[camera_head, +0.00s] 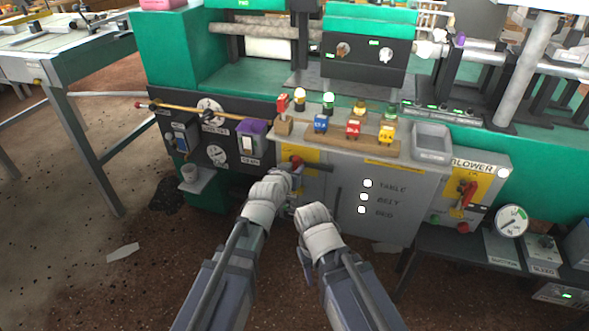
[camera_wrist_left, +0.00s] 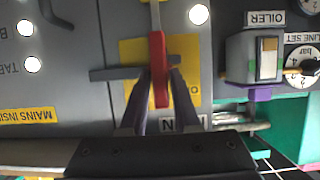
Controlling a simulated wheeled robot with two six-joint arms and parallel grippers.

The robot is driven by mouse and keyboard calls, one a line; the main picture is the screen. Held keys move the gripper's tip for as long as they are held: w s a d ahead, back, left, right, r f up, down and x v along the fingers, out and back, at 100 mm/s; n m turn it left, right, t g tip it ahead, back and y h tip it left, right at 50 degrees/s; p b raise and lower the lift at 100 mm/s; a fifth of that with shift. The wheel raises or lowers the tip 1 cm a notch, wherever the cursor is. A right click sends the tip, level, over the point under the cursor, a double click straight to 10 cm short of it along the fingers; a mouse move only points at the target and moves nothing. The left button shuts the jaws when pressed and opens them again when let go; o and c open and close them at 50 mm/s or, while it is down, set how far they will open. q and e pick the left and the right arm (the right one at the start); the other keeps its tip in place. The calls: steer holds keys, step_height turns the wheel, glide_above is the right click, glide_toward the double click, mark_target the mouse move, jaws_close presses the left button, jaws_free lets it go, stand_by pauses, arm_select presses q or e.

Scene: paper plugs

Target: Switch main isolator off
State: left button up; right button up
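The isolator's red handle (camera_head: 297,161) sits on a yellow plate (camera_head: 311,155) at the upper left of the grey cabinet. My left gripper (camera_head: 292,178) is at this handle. In the left wrist view the red handle (camera_wrist_left: 158,60) lies between the two fingers of my left gripper (camera_wrist_left: 160,85), which appear to press close on both sides. A dark grey bar (camera_wrist_left: 115,73) crosses behind it. A label below is partly hidden by a finger. My right gripper (camera_head: 308,212) is low in front of the cabinet, apart from the handle; its fingers are not clear.
A second red handle (camera_head: 467,192) on a yellow plate is at the right, under the BLOWER label. Coloured plugs (camera_head: 353,130) stand on a wooden strip on the cabinet top. The floor in front is mostly clear.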

arm_select(q)
jaws_close()
stand_by(1.0)
